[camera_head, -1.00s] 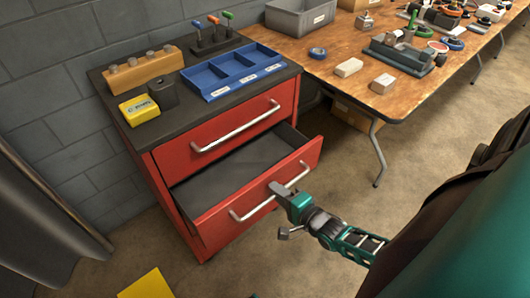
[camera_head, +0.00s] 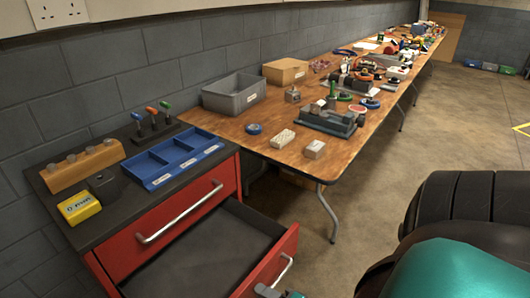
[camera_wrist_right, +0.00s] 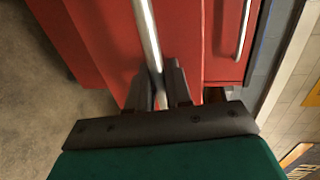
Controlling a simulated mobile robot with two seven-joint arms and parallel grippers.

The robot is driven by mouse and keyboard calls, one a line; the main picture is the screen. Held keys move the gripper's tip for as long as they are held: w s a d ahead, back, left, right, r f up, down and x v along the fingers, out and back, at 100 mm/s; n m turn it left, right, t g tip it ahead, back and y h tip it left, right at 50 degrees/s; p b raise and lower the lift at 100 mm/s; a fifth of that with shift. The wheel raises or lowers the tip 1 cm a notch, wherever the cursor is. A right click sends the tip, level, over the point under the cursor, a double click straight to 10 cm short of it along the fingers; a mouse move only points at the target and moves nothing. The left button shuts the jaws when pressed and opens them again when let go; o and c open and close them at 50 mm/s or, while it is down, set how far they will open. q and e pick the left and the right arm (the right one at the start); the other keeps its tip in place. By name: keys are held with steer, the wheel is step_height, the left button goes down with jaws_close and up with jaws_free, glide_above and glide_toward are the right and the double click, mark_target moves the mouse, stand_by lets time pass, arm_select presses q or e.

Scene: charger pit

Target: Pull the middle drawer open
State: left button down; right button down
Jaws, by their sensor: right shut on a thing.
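The middle drawer (camera_head: 205,255) of the red cabinet (camera_head: 120,262) is pulled out, and its dark interior looks empty. Its red front (camera_head: 272,262) carries a silver bar handle (camera_head: 284,270). My right gripper (camera_head: 267,291) shows only in part at the bottom edge of the head view. In the right wrist view, the dark fingers of my right gripper (camera_wrist_right: 163,88) are shut on the handle (camera_wrist_right: 150,40), one on each side of the bar. The drawer above, with its own handle (camera_head: 180,213), is closed. My left gripper is out of view.
On the cabinet top are a blue tray (camera_head: 175,158), a yellow box (camera_head: 79,207), a wooden block (camera_head: 72,166) and a tool stand (camera_head: 152,130). A long wooden table (camera_head: 275,125) with many items stands to the right. Open floor (camera_head: 360,205) lies right of it.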

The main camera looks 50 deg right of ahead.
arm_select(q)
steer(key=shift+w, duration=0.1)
arm_select(e)
steer(key=c, duration=1.2)
jaws_free()
arm_select(q)
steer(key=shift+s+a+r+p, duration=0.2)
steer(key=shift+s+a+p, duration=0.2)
steer(key=shift+p, duration=0.4)
arm_select(e)
steer(key=shift+v, duration=6.45)
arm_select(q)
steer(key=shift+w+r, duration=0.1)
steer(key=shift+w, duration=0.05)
arm_select(e)
steer(key=shift+w+r, duration=0.1)
